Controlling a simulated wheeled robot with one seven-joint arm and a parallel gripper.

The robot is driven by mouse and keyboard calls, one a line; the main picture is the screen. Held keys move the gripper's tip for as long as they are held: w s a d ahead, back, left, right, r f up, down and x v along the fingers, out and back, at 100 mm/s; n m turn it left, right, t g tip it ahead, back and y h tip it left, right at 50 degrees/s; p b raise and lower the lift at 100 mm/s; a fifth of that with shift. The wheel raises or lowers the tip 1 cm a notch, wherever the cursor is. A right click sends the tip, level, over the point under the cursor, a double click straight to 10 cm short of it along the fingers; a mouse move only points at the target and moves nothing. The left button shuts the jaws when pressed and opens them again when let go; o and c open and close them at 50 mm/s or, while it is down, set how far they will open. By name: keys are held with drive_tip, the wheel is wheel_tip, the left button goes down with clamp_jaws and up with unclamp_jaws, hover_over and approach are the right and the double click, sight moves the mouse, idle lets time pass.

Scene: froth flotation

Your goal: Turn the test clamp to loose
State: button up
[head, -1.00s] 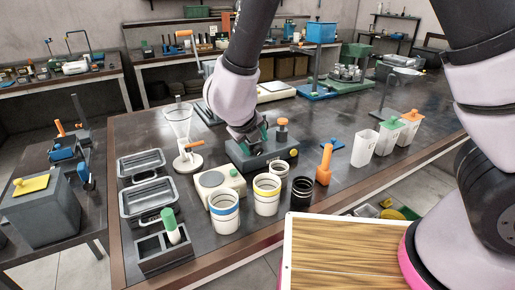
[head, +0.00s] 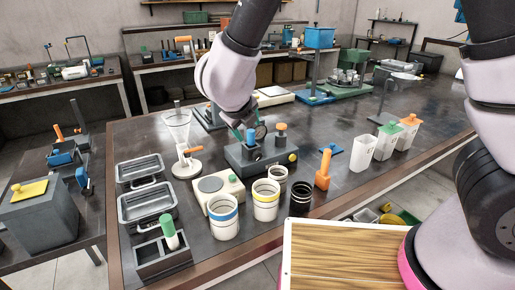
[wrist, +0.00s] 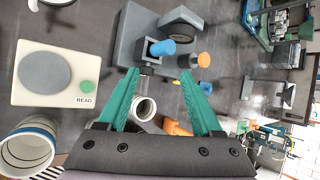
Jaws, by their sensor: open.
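A grey bench fixture (head: 262,157) stands mid-table with a blue knob (head: 251,137), an orange knob (head: 281,130) and a round dial. I cannot tell for sure which part is the test clamp. In the wrist view the fixture (wrist: 130,35) is at top centre, with the blue knob (wrist: 161,48) lying just beyond the fingertips and the orange knob (wrist: 203,60) to its right. My gripper (wrist: 158,73) is open and empty, its green fingers apart.
A cream READ unit (head: 218,191) and striped cups (head: 265,205) stand in front of the fixture. An orange-handled tool (head: 323,170) is to the right, a glass funnel stand (head: 180,150) to the left.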

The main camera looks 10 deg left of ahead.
drive_tip(key=w+a+r+n+t+y, duration=0.2)
drive_tip(key=w+a+r+n+y, duration=0.5)
drive_tip(key=n, duration=0.3)
drive_tip(key=n+g+h, duration=0.1)
drive_tip(key=n+g, duration=0.8)
drive_tip(key=n, duration=1.4)
approach(259, 156)
drive_tip(key=x, duration=0.8)
drive_tip(key=shift+f, duration=0.15)
clamp_jaws()
